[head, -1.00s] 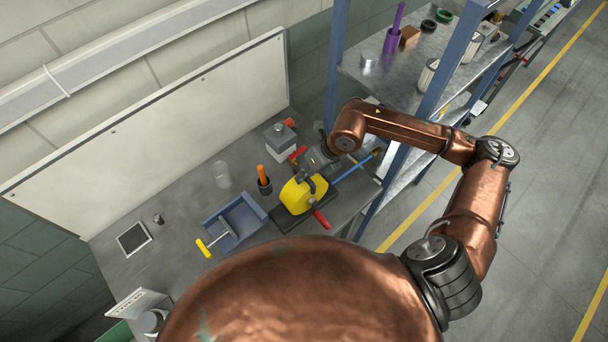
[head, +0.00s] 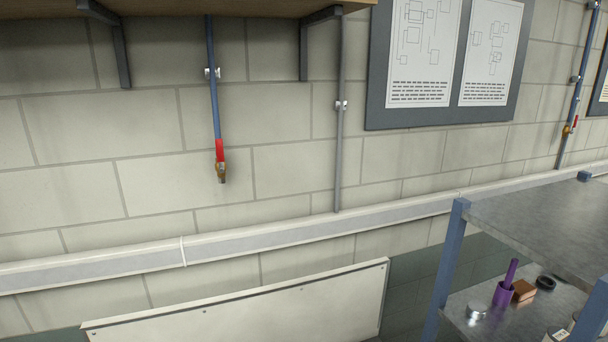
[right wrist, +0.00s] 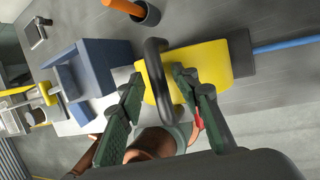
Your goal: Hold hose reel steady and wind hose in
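In the right wrist view the yellow hose reel (right wrist: 215,62) sits on the grey bench, with a black arched handle (right wrist: 157,62) over it. A blue hose (right wrist: 285,45) runs off to the right. A red part (right wrist: 198,122) shows behind a finger. My right gripper (right wrist: 160,85) is at the reel, its green-padded fingers apart, with the arched handle between them. I see a gap on the handle's left side; contact with the right finger is unclear. The head view shows neither the reel nor any gripper, so my left gripper is unseen.
The head view shows the block wall, a red-handled valve (head: 220,160), a white board (head: 250,310) and a shelf rack (head: 452,250).

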